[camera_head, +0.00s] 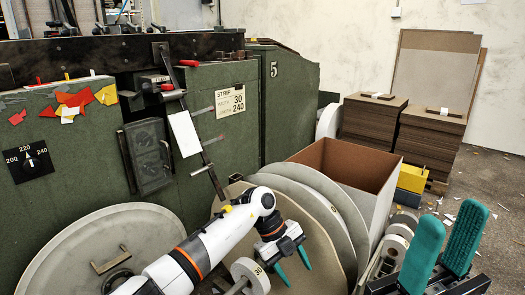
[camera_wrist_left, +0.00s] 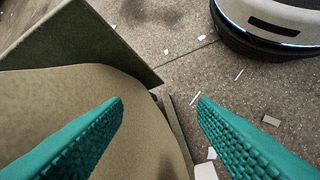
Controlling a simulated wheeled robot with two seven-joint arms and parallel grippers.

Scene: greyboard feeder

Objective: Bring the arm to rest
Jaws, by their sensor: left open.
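My left arm, white with orange rings, reaches in from the bottom of the head view. Its left gripper (camera_head: 296,266) points down in front of a large tan disc (camera_head: 318,225). In the left wrist view the teal fingers of this gripper (camera_wrist_left: 160,100) stand wide apart with nothing between them. Tan board lies below the left finger, and floor shows between the fingertips. My right gripper (camera_head: 452,217) is at the lower right of the head view. Its two teal fingers point up with a gap between them, and nothing shows in that gap.
A green machine (camera_head: 225,125) fills the left and back. A grey round disc (camera_head: 100,250) is at lower left. An open brown bin (camera_head: 372,170) stands behind the tan disc. Board stacks (camera_head: 430,140) stand at the back right. Scraps litter the concrete floor (camera_head: 500,185).

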